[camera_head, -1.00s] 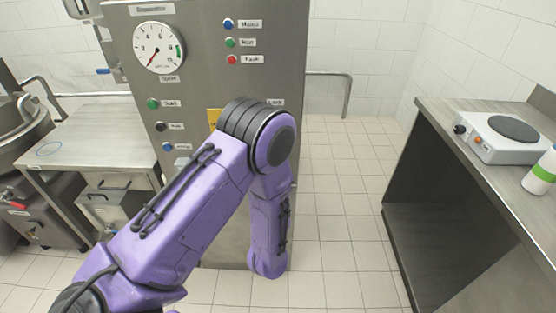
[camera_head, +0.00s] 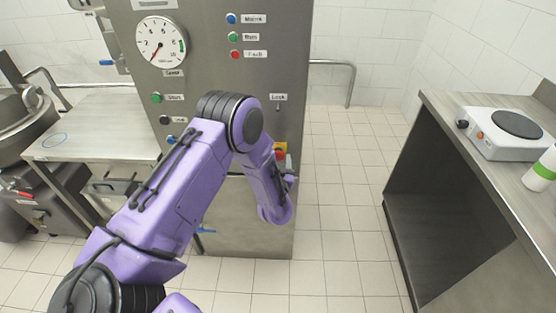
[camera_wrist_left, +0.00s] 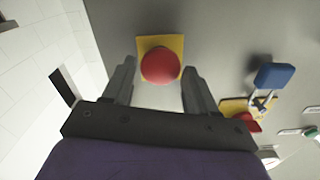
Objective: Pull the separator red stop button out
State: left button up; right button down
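The red round stop button (camera_wrist_left: 160,66) sits on a yellow square plate (camera_wrist_left: 146,44) on a grey panel in the left wrist view. My left gripper (camera_wrist_left: 159,76) is open, with one finger on each side of the button and gaps to both. In the head view the grey separator cabinet (camera_head: 240,75) stands in the middle. My purple left arm crosses in front of it and hides part of its panel. A red and yellow control (camera_head: 280,149) shows beside my left wrist; I cannot tell whether it is the same button. My right gripper is out of view.
The left wrist view shows a second yellow plate (camera_wrist_left: 232,106) with a red part, and a blue block (camera_wrist_left: 274,76) near the right finger. A steel table (camera_head: 90,140) stands left. A counter with a hotplate (camera_head: 505,135) stands right. The tiled floor between is clear.

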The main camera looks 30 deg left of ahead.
pick_arm(q)
grip_shut()
jog(key=shift+s+d+f, duration=0.15)
jog(key=shift+s+d, duration=0.15)
jog(key=shift+s, duration=0.15)
jog(key=shift+o, duration=2.2)
grip_release()
jog(key=shift+s, duration=0.1)
jog(key=shift+s+d, duration=0.25)
jog(key=b+v, duration=0.2)
jog(key=v, duration=0.8)
